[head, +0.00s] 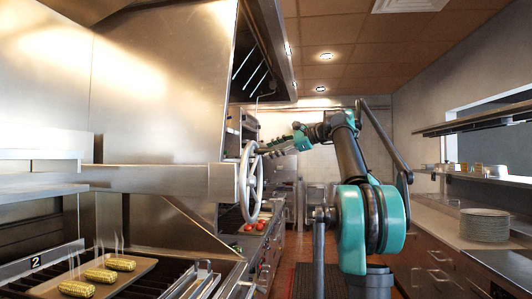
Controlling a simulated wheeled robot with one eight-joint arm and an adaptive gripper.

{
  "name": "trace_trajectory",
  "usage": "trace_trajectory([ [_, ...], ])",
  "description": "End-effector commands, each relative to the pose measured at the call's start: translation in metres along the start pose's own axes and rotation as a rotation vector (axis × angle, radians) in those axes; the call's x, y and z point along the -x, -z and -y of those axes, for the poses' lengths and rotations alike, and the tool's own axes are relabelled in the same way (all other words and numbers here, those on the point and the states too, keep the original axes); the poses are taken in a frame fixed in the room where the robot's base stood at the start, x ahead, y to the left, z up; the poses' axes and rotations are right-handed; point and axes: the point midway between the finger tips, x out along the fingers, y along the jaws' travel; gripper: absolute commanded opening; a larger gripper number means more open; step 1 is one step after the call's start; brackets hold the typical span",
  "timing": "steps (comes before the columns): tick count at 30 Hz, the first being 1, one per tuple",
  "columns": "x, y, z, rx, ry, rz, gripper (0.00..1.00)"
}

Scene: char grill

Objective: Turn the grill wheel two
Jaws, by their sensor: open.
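The grill wheel (243,185) is a grey spoked handwheel in the head view. It stands upright at the end of a metal bar beside the grill.
Several corn cobs (103,275) steam on a tray (137,279) on the grill. Red items (259,226) lie on a surface farther back. A counter with stacked plates (484,225) runs along the right. A dark floor mat (305,281) lies in the aisle.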

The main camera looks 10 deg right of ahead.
Motion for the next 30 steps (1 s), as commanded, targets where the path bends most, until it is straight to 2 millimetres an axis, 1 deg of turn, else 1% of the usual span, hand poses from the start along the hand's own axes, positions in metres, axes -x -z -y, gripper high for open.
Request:
trace_trajectory([
  [1, -0.009, -0.001, 0.0, 0.001, -0.001, 0.001, 0.45],
  [6, -0.025, 0.0, 0.0, 0.001, -0.001, 0.001, 0.45],
  [10, -0.03, 0.0, 0.0, 0.001, 0.0, 0.0, 0.45],
  [17, -0.031, 0.0, 0.0, 0.0, 0.001, 0.0, 0.45],
  [18, -0.031, 0.0, 0.0, 0.001, 0.0, 0.0, 0.44],
  [28, -0.03, 0.0, 0.0, 0.001, 0.0, 0.0, 0.03],
  [29, -0.03, 0.0, 0.0, 0.001, 0.0, 0.0, 0.0],
  [30, -0.03, 0.0, 0.0, 0.001, 0.0, 0.0, 0.0],
])
